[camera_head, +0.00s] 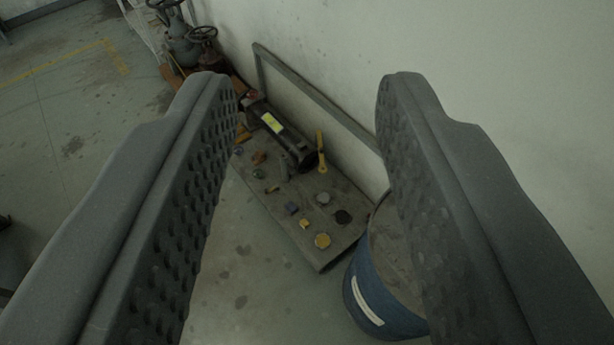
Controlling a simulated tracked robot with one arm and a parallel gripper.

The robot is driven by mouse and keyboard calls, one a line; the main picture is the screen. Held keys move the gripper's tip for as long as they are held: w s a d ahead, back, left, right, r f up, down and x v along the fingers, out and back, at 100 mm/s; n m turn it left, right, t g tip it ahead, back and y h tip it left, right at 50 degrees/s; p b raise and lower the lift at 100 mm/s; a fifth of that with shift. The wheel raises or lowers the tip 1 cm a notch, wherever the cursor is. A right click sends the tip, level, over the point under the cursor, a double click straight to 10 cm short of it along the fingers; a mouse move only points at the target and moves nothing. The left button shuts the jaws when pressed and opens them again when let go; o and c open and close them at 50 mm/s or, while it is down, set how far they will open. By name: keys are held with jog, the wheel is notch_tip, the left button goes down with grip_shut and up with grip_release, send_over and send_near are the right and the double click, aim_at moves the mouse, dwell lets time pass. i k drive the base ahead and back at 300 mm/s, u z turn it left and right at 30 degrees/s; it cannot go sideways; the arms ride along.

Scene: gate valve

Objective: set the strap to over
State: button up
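My gripper (307,82) is open and empty, its two ridged grey fingers wide apart at the left and right of the camera_head view. Beyond and below it, a low bench (347,234) stands along the wall. A dark cylindrical device (295,148) with a yellow-green label lies at the back of the bench. Valves with round handwheels (203,35) stand farther off at upper left. I cannot make out a strap clearly in this view. The gripper touches none of these things.
Open floor (60,150) lies to the left.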

aim_at(322, 166)
jog(key=k, duration=0.7)
jog(key=z, duration=0.3)
jog(key=i, duration=0.85)
jog(key=u, duration=2.2)
jog(key=i, duration=1.8)
jog(key=z, duration=0.1)
